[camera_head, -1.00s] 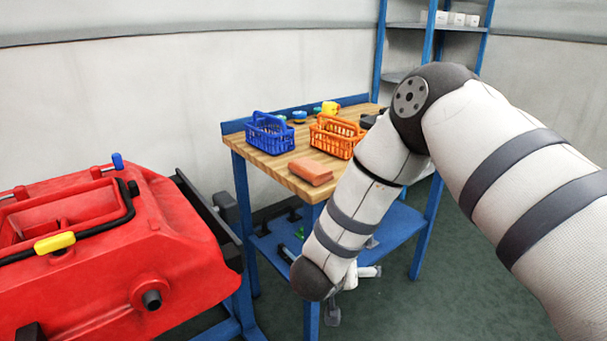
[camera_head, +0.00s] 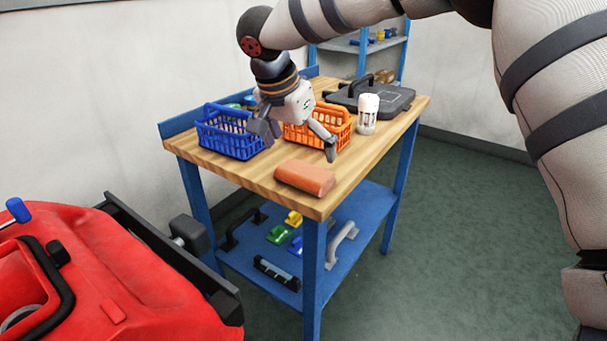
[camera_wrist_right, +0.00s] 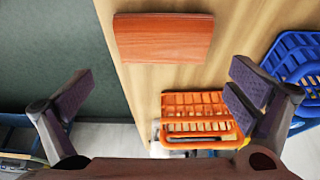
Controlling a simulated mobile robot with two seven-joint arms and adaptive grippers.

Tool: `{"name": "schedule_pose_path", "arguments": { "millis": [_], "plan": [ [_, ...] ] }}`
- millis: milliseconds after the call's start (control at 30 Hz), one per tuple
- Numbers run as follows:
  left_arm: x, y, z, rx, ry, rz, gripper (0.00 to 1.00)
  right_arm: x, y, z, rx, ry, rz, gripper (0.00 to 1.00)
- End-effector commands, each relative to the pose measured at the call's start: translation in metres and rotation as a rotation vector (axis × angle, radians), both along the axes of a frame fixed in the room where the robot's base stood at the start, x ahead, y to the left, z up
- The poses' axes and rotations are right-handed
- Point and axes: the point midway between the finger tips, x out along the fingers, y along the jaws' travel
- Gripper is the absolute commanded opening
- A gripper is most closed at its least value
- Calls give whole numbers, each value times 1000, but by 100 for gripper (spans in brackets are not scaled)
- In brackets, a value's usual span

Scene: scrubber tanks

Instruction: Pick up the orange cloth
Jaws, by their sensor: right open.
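The orange cloth (camera_head: 305,177) is a folded, block-like bundle lying flat near the front corner of the wooden tabletop. It also shows in the right wrist view (camera_wrist_right: 163,38), at the top centre, beyond the fingertips. My right gripper (camera_head: 296,139) is open and empty, pointing down above the table, in front of the baskets and a little behind the cloth. Its two spread fingers also show in the right wrist view (camera_wrist_right: 160,93), with nothing between them touching. My left gripper is out of view.
A blue basket (camera_head: 228,135) and an orange basket (camera_head: 330,129) stand close behind the cloth. A white cylinder (camera_head: 367,114) and a grey case (camera_head: 385,99) are farther back on the workbench (camera_head: 225,171). A red machine (camera_head: 120,285) stands at left. The lower shelf holds several small items.

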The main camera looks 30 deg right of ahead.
Motion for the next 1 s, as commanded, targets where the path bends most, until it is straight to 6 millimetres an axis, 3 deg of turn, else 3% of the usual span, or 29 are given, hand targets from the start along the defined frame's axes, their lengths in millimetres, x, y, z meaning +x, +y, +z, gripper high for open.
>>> {"name": "schedule_pose_path", "arguments": {
  "millis": [300,567,600,733,1000],
  "plan": [
    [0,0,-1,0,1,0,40,6,-11,-50,-3,-1,0,100],
    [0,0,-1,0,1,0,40,8,-14,-57,-1,-5,1,100],
    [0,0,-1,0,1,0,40,8,-14,-57,-2,-4,0,98],
    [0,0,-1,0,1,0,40,8,-14,-57,-2,-4,0,68],
    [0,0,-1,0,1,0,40,8,-14,-57,-2,-4,0,68]
  ]
}}
